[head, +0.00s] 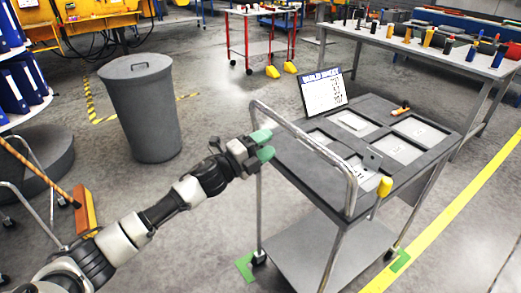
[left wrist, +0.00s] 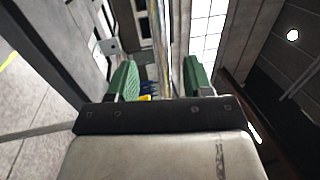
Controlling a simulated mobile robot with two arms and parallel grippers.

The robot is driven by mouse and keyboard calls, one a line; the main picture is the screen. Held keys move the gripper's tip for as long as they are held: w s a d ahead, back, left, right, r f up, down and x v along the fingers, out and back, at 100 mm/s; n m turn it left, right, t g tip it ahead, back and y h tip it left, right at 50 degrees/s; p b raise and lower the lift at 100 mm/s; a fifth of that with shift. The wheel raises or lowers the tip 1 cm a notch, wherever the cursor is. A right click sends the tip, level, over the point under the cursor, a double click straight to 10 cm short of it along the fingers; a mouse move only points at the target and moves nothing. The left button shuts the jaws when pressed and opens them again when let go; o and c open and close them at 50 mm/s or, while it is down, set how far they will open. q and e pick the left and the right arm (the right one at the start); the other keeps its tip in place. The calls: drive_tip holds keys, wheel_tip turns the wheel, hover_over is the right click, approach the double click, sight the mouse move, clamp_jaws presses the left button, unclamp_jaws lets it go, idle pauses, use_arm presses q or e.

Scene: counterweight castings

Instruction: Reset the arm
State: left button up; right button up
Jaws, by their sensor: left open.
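My left arm comes in from the lower left in the head view. Its gripper (head: 262,146) has green fingertips and is beside the left handle of the grey cart (head: 290,165), near the cart's top. In the left wrist view the two green fingers (left wrist: 160,82) stand apart, with nothing held between them. My right gripper is not in view.
The cart carries pale panels, a sign (head: 323,92) and a yellow item (head: 384,187). A grey bin (head: 142,108) stands left of the gripper. A broom (head: 84,208) is at the left. A table (head: 420,48) with several small items stands at the back right.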

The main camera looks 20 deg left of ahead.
use_arm(q)
drive_tip(key=shift+v, duration=0.85)
drive_tip(key=a+f+n+y, duration=0.2)
drive_tip(key=f+n, duration=0.1)
drive_tip(key=f, duration=0.5)
drive_tip(key=s+a+f+n+y, duration=0.1)
drive_tip(key=a+f+n+y, duration=0.2)
drive_tip(key=f, duration=0.5)
drive_tip(key=a+f+n+y, duration=0.1)
drive_tip(key=f+n+y, duration=0.1)
drive_tip(key=f+n, duration=0.35)
drive_tip(key=s+a+f+n+g+y, duration=0.1)
drive_tip(key=s+f+n+g+y, duration=0.1)
drive_tip(key=s+f, duration=0.5)
drive_tip(key=s+a+f+n+g+y, duration=0.1)
drive_tip(key=s+f+n+g+y, duration=0.15)
drive_tip(key=f, duration=0.85)
drive_tip(key=s+f+n+g, duration=0.45)
drive_tip(key=s+f, duration=1.15)
drive_tip(key=s, duration=0.4)
drive_tip(key=s+d+f+n+g, duration=0.1)
drive_tip(key=s+d+f+g, duration=0.1)
drive_tip(key=s, duration=1)
drive_tip(key=s+d+f+n+g, duration=0.1)
drive_tip(key=s+f+g, duration=0.3)
drive_tip(key=s, duration=0.7)
drive_tip(key=shift+s+d+f+n+y, duration=0.35)
drive_tip(key=shift+s+d+f+y, duration=0.05)
drive_tip(key=shift+f+y, duration=0.05)
